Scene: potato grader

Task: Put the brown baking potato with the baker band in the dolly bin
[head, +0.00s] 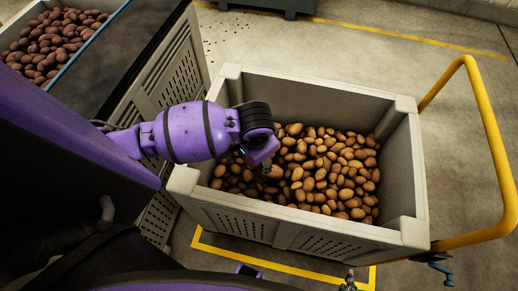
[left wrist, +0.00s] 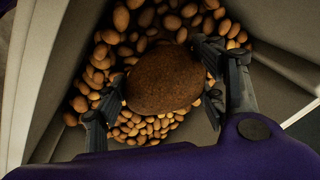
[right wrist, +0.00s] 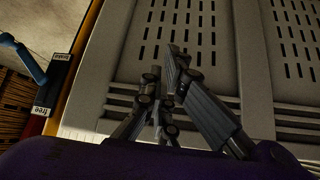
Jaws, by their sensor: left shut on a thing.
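My left gripper (left wrist: 162,68) has its two fingers closed around a large brown potato (left wrist: 165,78), seen in the left wrist view with small potatoes behind it. In the head view the left arm reaches from the left over the near-left part of the grey dolly bin (head: 300,227), and the wrist mostly hides the held potato. Any band on the potato cannot be made out. My right gripper (head: 348,282) is low at the bottom edge of the head view, outside the bin. In the right wrist view (right wrist: 163,68) its fingertips are together and empty, before the slotted bin wall.
Many smaller potatoes (head: 320,172) fill the bin's floor, below its rim. A yellow handle (head: 490,130) rises at the bin's right. Another crate of reddish potatoes (head: 50,45) stands at upper left. A brake lever (right wrist: 22,58) shows in the right wrist view.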

